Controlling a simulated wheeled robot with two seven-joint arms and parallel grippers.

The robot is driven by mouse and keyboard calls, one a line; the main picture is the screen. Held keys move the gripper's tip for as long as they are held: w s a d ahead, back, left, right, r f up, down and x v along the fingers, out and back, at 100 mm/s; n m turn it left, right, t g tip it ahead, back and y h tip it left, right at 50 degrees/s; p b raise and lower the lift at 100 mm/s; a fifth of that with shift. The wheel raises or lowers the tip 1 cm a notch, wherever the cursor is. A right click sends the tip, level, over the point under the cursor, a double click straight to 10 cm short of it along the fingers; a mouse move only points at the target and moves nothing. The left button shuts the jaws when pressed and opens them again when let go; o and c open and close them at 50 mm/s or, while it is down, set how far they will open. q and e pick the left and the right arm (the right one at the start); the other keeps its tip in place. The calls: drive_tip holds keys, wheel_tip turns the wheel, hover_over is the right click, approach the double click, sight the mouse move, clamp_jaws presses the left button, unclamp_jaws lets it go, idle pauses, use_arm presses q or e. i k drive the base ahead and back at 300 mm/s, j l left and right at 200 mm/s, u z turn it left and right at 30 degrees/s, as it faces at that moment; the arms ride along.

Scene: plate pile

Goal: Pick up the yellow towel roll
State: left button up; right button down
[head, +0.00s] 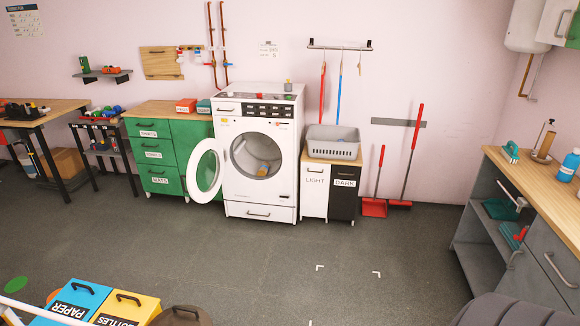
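No clearly yellow towel roll shows. A tan, upright roll-like shape with a dark post (544,143) stands on the wooden worktop (532,181) at the right; I cannot tell whether it is the towel roll. A small orange-yellow item (262,169) lies in the drum of the open washing machine (257,206), too small to identify. Neither of my grippers is in view.
The machine's round door (207,170) swings out left. A grey basket (334,146) sits on the light/dark laundry cabinet (314,196). Blue paper (72,296) and yellow bottles (127,303) bins stand at the lower left. The middle floor is clear.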

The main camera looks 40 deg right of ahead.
sight(263, 170)
drive_tip(key=z, duration=1.05)
drive_tip(key=i+z, duration=0.25)
drive_tip(key=i, duration=2.3)
drive_tip(key=i+u, duration=0.15)
drive_tip(key=i, duration=0.45)
drive_tip(key=i+l+u, duration=0.15)
drive_tip(key=i, duration=0.45)
drive_tip(key=i+l+u, duration=0.15)
drive_tip(key=i, duration=0.45)
drive_tip(key=l, duration=0.1)
